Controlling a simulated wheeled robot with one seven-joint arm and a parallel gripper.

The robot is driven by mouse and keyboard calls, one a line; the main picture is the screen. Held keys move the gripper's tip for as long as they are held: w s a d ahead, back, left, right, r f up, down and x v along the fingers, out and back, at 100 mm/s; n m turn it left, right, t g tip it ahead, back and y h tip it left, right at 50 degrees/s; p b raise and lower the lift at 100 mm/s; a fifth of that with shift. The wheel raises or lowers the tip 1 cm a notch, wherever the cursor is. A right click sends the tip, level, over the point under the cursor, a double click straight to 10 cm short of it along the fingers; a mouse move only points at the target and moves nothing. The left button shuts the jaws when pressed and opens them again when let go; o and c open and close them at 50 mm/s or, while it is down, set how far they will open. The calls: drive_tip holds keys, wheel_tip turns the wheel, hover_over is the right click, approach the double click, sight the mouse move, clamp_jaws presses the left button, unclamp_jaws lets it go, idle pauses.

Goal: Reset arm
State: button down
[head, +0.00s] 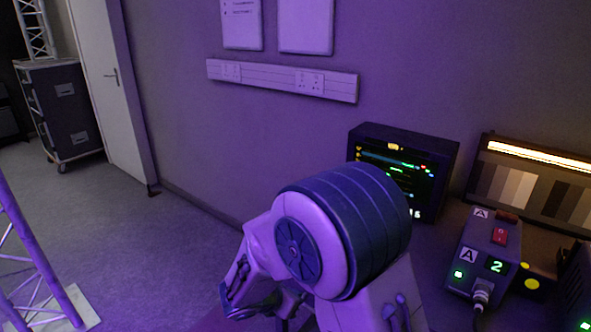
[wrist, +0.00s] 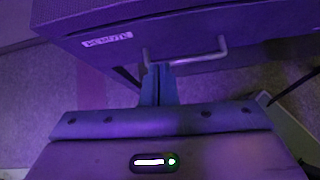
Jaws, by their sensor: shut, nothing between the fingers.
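My arm fills the lower middle of the head view, folded in close, with a large rounded joint in front of the wall and monitor. My gripper (wrist: 158,85) shows in the wrist view with its fingers together and nothing between them. The fingertips point at a drawer front (wrist: 110,45) with a metal bar handle (wrist: 187,56). In the picture the tips lie just below the handle's left end; I cannot tell whether they touch it. In the head view the fingers cannot be made out.
A monitor (head: 430,157), a box marked A and 2 (head: 482,250) with a cable, and a lit grey-scale chart (head: 520,190) stand at the right. A white door (head: 105,80) and a black wheeled case (head: 60,115) are at the left. Open floor (head: 140,240) lies between truss and wall.

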drive_tip(key=s+d+r+m+g+p, duration=0.2)
drive_tip(key=s+d+r+m, duration=0.2)
drive_tip(key=d+r+m, duration=0.25)
drive_tip(key=s+d+r+m+g+p, duration=0.2)
drive_tip(key=s+d+r+m, duration=0.2)
drive_tip(key=d+r+m, duration=0.25)
drive_tip(key=s+d+r+m+y+p, duration=0.2)
drive_tip(key=s+r+m+y+p, duration=0.2)
drive_tip(key=s+r+m, duration=0.5)
drive_tip(key=shift+s+d+r+m+g+y, duration=0.3)
drive_tip(key=shift+s+m+y, duration=0.65)
drive_tip(key=shift+m, duration=1.95)
drive_tip(key=shift+d+f, duration=0.1)
